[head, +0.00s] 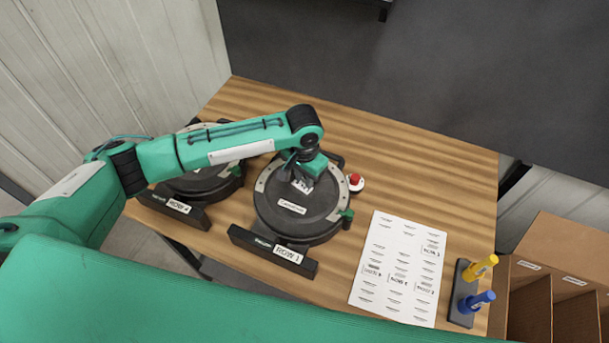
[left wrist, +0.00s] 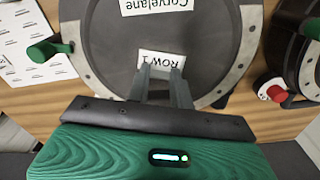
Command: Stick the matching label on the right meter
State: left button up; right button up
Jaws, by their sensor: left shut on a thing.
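The right meter (head: 290,222) is a round dark lid with a grey rim, and a black plate reading ROW 1 (head: 288,255) stands at its front. A white label reading "Corvelane" (head: 292,206) is on its lid. My left gripper (head: 303,182) is over the far part of this lid, shut on a small white label. In the left wrist view the held label (left wrist: 161,61) reads ROW 1. It is at the fingertips, close over the lid; I cannot tell whether it touches. My right gripper is not in view.
A second meter (head: 192,184) with a ROW 4 plate stands to the left, partly behind my left arm. A white label sheet (head: 397,310) lies right of the right meter. A rack holds yellow (head: 480,268) and blue (head: 476,299) handles. A divided cardboard box (head: 560,255) is far right.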

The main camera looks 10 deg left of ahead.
pick_arm(q)
jog(key=shift+f, duration=0.25)
jog(key=shift+f, duration=0.2)
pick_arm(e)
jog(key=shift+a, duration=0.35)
pick_arm(q)
jog(key=o, duration=0.9)
jog(key=shift+c, duration=0.2)
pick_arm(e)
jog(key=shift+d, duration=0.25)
